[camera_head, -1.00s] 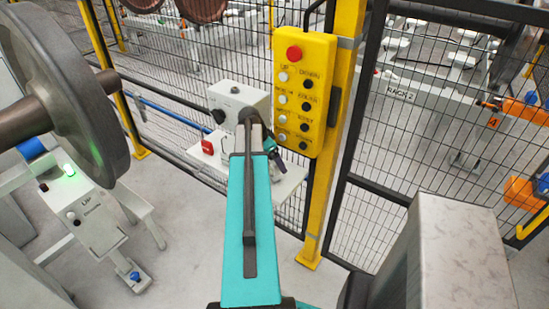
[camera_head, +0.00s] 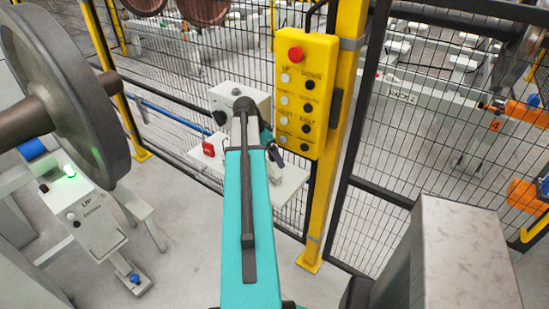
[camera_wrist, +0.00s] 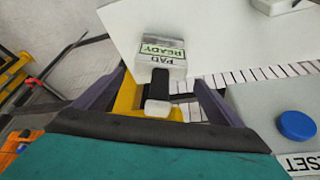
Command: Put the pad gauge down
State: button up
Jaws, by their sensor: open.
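My gripper (camera_wrist: 158,80) is open in the wrist view, with one dark finger on each side of a yellow piece (camera_wrist: 127,99) with a black upright part. I take this piece to be the pad gauge. It is at the edge of a white shelf (camera_wrist: 225,35), beside a small block labelled PAD READY (camera_wrist: 162,52). I cannot tell whether either finger touches it. In the head view my gripper (camera_head: 275,153) is over the same shelf (camera_head: 290,186), and my forearm hides most of the gauge there.
A yellow button panel (camera_head: 303,95) hangs on a yellow post just right of my gripper. A grey box (camera_head: 240,101) and a red button (camera_head: 208,149) are at the shelf's left. Mesh fence stands behind. A large wheel (camera_head: 75,90) is at the left.

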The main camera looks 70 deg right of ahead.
jog(key=b+v, duration=0.1)
jog(key=v, duration=0.6)
jog(key=shift+r, duration=0.15)
dwell(0.7)
